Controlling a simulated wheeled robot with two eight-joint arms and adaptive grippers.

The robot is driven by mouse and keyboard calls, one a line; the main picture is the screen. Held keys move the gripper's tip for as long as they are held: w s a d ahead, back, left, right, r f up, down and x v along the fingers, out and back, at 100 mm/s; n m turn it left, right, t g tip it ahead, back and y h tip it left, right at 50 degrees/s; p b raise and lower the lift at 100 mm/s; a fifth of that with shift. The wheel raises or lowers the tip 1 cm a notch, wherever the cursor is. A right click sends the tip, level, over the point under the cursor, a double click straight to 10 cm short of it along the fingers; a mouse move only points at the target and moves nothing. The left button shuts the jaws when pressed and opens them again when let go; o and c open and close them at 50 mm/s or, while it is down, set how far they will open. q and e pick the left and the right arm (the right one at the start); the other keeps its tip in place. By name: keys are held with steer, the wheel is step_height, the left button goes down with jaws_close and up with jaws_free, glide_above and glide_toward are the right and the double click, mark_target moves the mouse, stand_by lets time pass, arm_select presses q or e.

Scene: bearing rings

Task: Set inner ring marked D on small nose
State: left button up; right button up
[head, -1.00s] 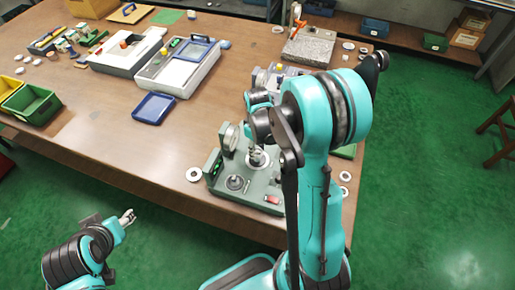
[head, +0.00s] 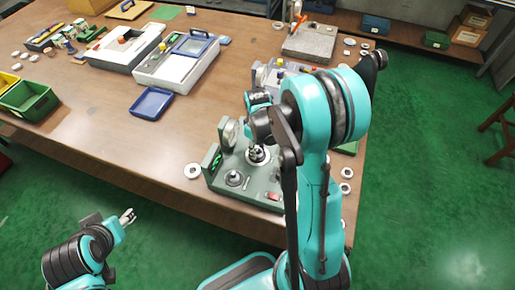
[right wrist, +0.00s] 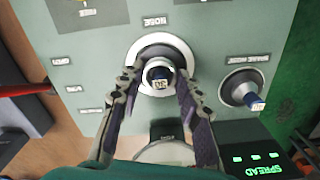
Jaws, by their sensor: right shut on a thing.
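In the head view the fixture (head: 215,178) is partly behind my right arm, and the right gripper (head: 257,150) is small over the nose. My left gripper (head: 127,216) is off the table's front edge, seemingly empty.
A spare nose (right wrist: 245,88) stands beside the nose, also seen in the head view (head: 233,179). A SPREAD display (right wrist: 260,145) is near it. Loose rings (head: 193,170) (head: 347,173) lie beside the fixture. A blue tray (head: 152,103) lies farther back; the table between is clear.

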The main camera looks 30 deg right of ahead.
steer(key=shift+f+b, duration=0.35)
steer(key=shift+f, duration=0.1)
steer(key=o, duration=1.2)
steer(key=shift+r, duration=0.1)
steer(key=shift+o, duration=0.2)
step_height(320, 180, up, 12)
steer(key=shift+a, duration=0.1)
